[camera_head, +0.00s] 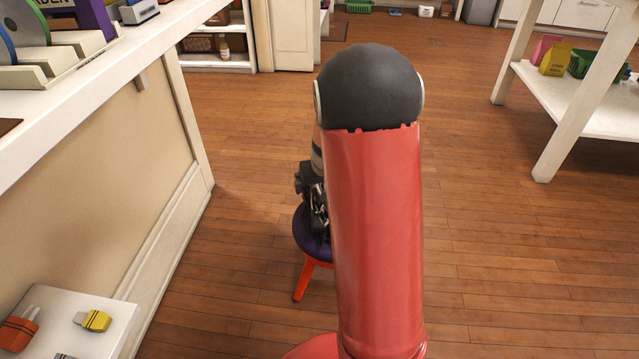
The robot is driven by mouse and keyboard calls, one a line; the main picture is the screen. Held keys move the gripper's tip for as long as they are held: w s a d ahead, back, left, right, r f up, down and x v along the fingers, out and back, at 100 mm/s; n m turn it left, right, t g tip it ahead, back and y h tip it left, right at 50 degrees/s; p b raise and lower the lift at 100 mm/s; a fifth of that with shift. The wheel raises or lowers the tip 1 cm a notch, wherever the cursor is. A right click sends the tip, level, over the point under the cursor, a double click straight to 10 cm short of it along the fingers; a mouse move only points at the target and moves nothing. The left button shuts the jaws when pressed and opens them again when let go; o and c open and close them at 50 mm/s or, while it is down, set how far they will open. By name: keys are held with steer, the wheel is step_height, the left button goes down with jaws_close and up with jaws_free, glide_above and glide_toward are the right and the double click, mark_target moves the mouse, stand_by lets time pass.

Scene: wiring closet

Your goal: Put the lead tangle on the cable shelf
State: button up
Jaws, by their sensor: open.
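My gripper (318,216) is partly hidden behind my red arm. It is open and points down at a small stool (301,240) with a purple seat and orange legs. I cannot tell how far its fingertips are from the seat. No lead tangle can be made out; the part of the seat behind my arm is hidden. I cannot tell which shelf is the cable shelf.
A white counter (75,105) with discs in a rack runs along the left. A low white stand (100,335) at lower left holds connectors. A white table's lower shelf (590,112) at right holds bags and a green basket. Wooden floor right of my arm is clear.

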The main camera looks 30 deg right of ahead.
steer(key=shift+p+v, duration=1.15)
steer(key=shift+v, duration=1.25)
